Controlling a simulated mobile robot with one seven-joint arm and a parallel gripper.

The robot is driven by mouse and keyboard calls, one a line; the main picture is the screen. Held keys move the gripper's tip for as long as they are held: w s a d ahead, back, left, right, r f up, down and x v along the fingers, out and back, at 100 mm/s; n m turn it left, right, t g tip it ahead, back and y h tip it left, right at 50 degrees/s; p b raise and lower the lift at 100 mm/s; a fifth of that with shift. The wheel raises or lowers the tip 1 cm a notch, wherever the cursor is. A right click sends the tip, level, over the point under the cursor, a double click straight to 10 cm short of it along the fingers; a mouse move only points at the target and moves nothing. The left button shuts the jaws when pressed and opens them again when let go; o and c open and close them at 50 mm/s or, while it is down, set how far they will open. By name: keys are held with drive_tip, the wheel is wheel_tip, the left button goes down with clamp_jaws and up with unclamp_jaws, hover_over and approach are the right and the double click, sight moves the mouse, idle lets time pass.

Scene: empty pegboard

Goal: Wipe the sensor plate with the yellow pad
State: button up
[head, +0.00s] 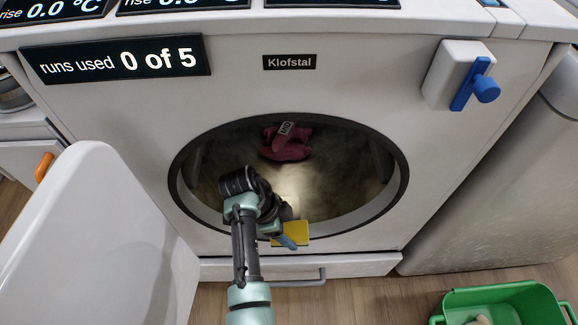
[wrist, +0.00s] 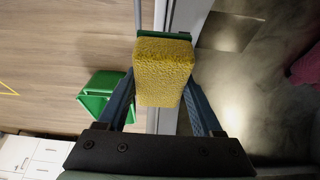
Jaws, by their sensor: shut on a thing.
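My gripper (head: 284,236) is shut on the yellow pad (head: 293,232) at the lower rim of the machine's round opening. In the wrist view the pad (wrist: 163,70) is a rough yellow block between my two blue fingers, with a green strip along its far edge. The pad appears in front of the rim; I cannot tell whether it touches anything. I cannot make out a sensor plate for certain in either view.
The white machine (head: 300,92) has a dark round opening holding a dark red item (head: 286,150) with a tag reading "MID". Its open white door (head: 95,240) stands at the left. A blue knob (head: 486,88) is upper right. A green basket (head: 540,292) sits on the floor, lower right.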

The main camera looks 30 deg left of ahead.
drive_tip(key=s+d+p, duration=0.8)
drive_tip(key=s+p, duration=0.1)
drive_tip(key=s, duration=0.4)
drive_tip(key=shift+d, duration=0.4)
drive_tip(key=shift+s, duration=0.1)
idle(0.5)
drive_tip(key=w+d+r+n+t+y, duration=0.1)
drive_tip(key=w+d+r+n, duration=0.25)
drive_tip(key=w+r, duration=0.2)
drive_tip(key=w+d+r+n+y, duration=0.25)
drive_tip(key=w+r+n, duration=0.2)
drive_tip(key=r, duration=0.25)
drive_tip(key=w+d+r+n+t, duration=0.1)
drive_tip(key=w+d+r+n, duration=0.25)
drive_tip(key=w+r, duration=0.3)
drive_tip(key=w+r+p+v, duration=0.1)
drive_tip(key=w+p+v, duration=0.1)
drive_tip(key=p+v, duration=2.5)
drive_tip(key=p, duration=0.2)
drive_tip(key=shift+w+d+r+p, duration=0.25)
drive_tip(key=shift+w+d+p, duration=0.05)
drive_tip(key=shift+d+p, duration=0.1)
drive_tip(key=shift+s, duration=0.1)
